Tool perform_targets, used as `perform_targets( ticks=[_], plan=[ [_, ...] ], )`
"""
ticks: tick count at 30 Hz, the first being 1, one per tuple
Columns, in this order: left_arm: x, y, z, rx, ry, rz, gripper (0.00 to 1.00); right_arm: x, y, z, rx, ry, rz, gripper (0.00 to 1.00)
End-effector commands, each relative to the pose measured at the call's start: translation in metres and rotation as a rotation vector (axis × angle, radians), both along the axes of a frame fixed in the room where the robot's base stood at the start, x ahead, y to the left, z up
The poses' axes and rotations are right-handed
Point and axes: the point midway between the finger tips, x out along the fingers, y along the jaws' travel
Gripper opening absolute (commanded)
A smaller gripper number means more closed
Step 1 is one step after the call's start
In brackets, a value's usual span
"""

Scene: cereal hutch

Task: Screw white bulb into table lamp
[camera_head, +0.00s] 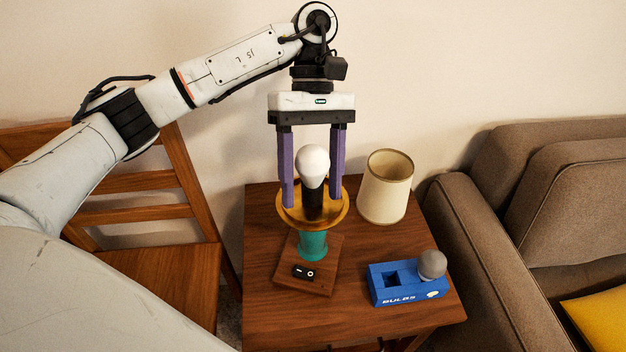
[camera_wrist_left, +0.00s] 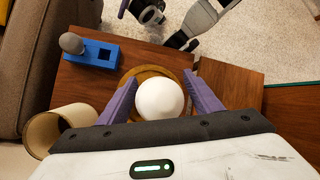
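The white bulb (camera_head: 314,163) stands upright, base down, at the black socket of the table lamp (camera_head: 313,245), above its gold dish (camera_head: 331,214). How far its base is seated is hidden. My left gripper (camera_head: 313,203) points down with its two purple fingers on either side of the bulb. Gaps show between the fingers and the bulb, so it is open around it. In the left wrist view the bulb (camera_wrist_left: 160,99) sits between the open fingers. The lamp has a teal stem and a wooden base with a black switch.
A blue bulb box (camera_head: 408,286) holds a grey bulb (camera_head: 432,264) at the table's front right. A cream lampshade (camera_head: 385,187) stands behind it. A wooden chair (camera_head: 165,265) is left, a brown sofa (camera_head: 490,255) right. Parts at the wrist view's top may include my right gripper.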

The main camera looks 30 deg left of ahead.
Motion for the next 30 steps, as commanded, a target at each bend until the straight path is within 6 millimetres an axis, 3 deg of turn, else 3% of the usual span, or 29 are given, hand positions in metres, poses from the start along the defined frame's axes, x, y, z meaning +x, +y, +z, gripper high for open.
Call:
perform_targets(
  ticks=[12,14,24,30],
  plan=[
    [0.000,-0.001,0.000,-0.001,0.000,0.001,0.65,0.000,0.001,0.001,0.007,0.003,-0.001,1.00],
    [0.000,-0.001,0.000,-0.001,0.000,0.001,0.65,0.000,0.000,0.015,0.016,-0.010,0.001,1.00],
    [0.033,0.018,0.065,0.000,-0.003,0.004,0.65,0.000,0.000,0.035,0.010,-0.007,0.001,1.00],
    [0.044,0.024,0.085,0.001,-0.001,0.002,0.65,-0.001,0.000,0.040,0.004,-0.003,0.002,1.00]
  ],
)
